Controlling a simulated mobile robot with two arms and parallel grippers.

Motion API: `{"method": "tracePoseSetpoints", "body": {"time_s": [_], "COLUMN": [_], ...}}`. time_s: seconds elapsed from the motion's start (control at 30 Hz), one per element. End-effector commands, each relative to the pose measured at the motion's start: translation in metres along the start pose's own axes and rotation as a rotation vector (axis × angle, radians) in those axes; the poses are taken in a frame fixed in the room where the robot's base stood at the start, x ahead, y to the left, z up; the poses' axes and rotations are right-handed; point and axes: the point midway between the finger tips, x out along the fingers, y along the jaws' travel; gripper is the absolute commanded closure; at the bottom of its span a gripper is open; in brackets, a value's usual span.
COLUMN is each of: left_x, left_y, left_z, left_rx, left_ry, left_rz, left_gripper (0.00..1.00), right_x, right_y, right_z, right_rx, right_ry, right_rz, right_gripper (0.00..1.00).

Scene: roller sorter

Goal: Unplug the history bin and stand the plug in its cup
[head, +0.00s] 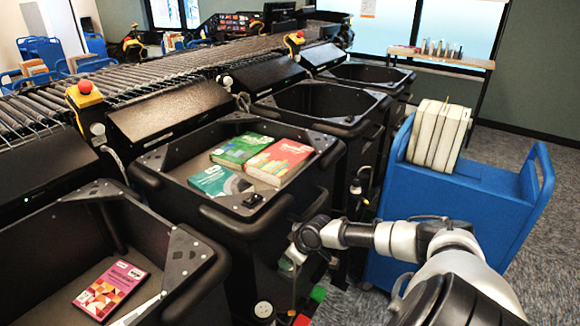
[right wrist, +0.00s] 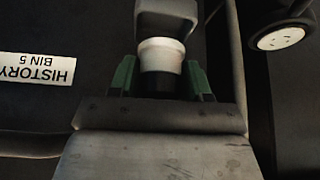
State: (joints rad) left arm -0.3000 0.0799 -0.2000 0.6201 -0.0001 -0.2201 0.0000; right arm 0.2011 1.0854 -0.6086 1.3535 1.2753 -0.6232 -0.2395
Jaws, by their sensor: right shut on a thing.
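My right gripper (right wrist: 160,82) is shut on a white plug (right wrist: 162,55) with a dark lower part, one green finger on each side. A grey block (right wrist: 166,15) sits at the plug's upper end; I cannot tell whether the plug is seated in it. The label HISTORY BIN 5 (right wrist: 37,69) shows upside down on the dark bin face to the left. In the head view my right gripper (head: 287,265) is low at the front of the black bin with books (head: 225,222), partly hidden by its wrist. I cannot make out the plug's cup. My left gripper is out of view.
A pale round disc with dark slots (right wrist: 281,38) is at the upper right of the wrist view. A blue cart (head: 440,205) carrying books stands right of my arm. More black bins (head: 322,101) line the roller conveyor. Carpet (head: 360,303) is free by the cart.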

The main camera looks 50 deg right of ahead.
Motion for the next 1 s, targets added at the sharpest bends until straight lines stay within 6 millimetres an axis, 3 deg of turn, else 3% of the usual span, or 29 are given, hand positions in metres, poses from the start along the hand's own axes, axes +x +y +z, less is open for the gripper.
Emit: {"method": "tracePoseSetpoints", "body": {"time_s": [1.0], "left_x": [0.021], "left_y": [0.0], "left_z": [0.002], "left_rx": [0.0], "left_ry": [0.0], "left_rz": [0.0], "left_gripper": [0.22], "right_x": [0.024], "right_y": [0.0], "right_z": [0.014], "right_rx": [-0.001], "right_ry": [0.0], "right_rz": [0.0], "right_gripper": [0.8]}}
